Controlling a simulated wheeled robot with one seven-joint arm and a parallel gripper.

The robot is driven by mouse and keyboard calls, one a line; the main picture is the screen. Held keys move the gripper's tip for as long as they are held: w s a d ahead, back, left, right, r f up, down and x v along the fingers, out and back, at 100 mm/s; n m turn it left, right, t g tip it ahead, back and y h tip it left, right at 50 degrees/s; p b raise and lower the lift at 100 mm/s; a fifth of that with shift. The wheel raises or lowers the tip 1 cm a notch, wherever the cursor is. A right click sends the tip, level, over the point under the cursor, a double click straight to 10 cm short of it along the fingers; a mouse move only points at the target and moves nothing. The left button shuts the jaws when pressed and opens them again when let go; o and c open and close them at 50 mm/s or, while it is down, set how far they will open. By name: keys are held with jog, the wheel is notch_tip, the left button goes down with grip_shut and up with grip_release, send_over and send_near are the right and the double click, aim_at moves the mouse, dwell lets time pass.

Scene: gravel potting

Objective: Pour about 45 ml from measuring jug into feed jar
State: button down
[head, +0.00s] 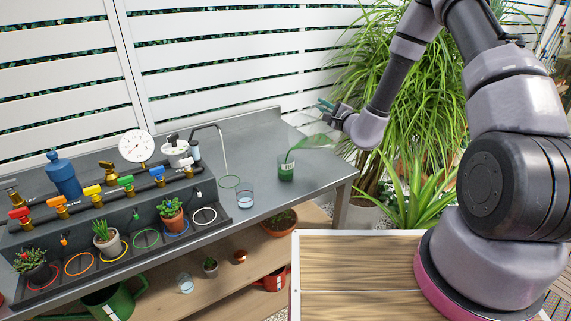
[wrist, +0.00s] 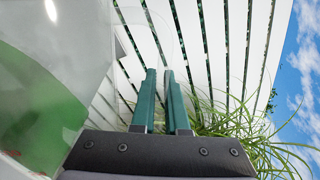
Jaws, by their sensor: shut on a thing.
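My gripper (head: 326,106), with teal fingers, is over the right end of the grey bench. In the wrist view its fingers (wrist: 160,100) are close together on a faint clear part of the measuring jug. The jug is clear and tilted, with green liquid (head: 312,142) low in it; its wall and green contents fill the left of the wrist view (wrist: 35,125). A thin green stream runs from its lip down to the feed jar (head: 286,173). The jar stands upright on the bench below, with green contents and a pale label. Its exact level is hard to read.
Potted plants, coloured valves, a blue bottle (head: 63,175) and a dial (head: 136,146) line the bench's left. A large leafy plant (head: 430,120) stands behind my arm.

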jog(key=w+d+f+m, duration=0.2)
jog(key=d+f+m, duration=0.2)
jog(key=f+m, duration=0.2)
jog(key=shift+w+d+f, duration=0.15)
jog(key=shift+d+f, duration=0.05)
jog(key=shift+f, duration=0.6)
dwell(0.5)
dwell(0.6)
jog(key=w+d+f+m+b, duration=0.2)
jog(key=d+f+m, duration=0.2)
jog(key=f+m, duration=0.3)
jog(key=shift+w+d+f+m+b, duration=0.15)
jog(key=shift+w+m+b, duration=0.05)
jog(key=shift+m+b, duration=0.15)
dwell(0.5)
dwell(1.8)
